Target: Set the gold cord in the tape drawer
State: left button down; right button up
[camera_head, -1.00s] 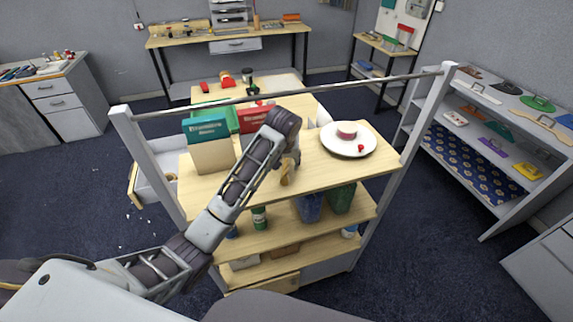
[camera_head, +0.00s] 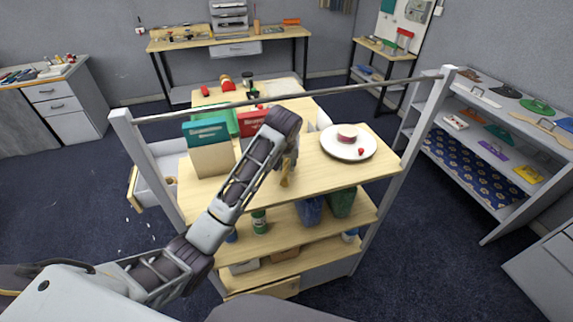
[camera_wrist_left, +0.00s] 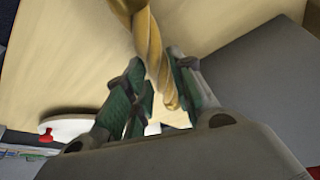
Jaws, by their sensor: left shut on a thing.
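The gold cord (camera_head: 284,181) is a twisted golden strand. My left gripper (camera_head: 288,164) is shut on it, over the wooden top of the shelf unit. In the left wrist view the cord (camera_wrist_left: 150,45) runs between the two green-padded fingers (camera_wrist_left: 158,92). Whether its lower end touches the top, I cannot tell. An open drawer (camera_head: 152,172) with a wooden front sticks out at the left side of the unit. A tan thing shows partly inside it; no label is readable. My right gripper is not in view.
On the wooden top (camera_head: 345,178) stand a teal-and-tan box (camera_head: 209,150), a red box (camera_head: 252,122) and a white plate (camera_head: 361,154) with a pink-banded roll. A metal rail (camera_head: 350,87) crosses above the top. The front right of the top is clear.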

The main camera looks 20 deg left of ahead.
aim_at(284, 180)
pick_arm(q)
jog(key=shift+r+b, duration=0.4)
jog(key=shift+r, duration=0.85)
jog(key=s, duration=0.3)
jog(key=s+d+b, duration=0.1)
jog(key=s, duration=0.2)
jog(key=shift+s+d, duration=0.15)
jog(key=shift+s+d+p, duration=0.2)
jog(key=shift+s+p, duration=0.6)
jog(key=shift+s, duration=0.4)
jog(key=shift+s+d+p, duration=0.15)
jog(key=shift+s+p, duration=0.05)
jog(key=shift+s, duration=0.6)
jog(key=shift+s+d+p, duration=0.15)
jog(key=shift+s, duration=0.6)
jog(key=shift+s+d, duration=0.2)
jog(key=shift+s, duration=0.75)
jog(key=shift+s+d, duration=0.25)
jog(key=shift+s, duration=0.75)
jog(key=shift+s+d, duration=0.2)
jog(key=shift+s, duration=0.75)
jog(key=shift+s+f, duration=0.1)
jog(key=shift+s, duration=0.05)
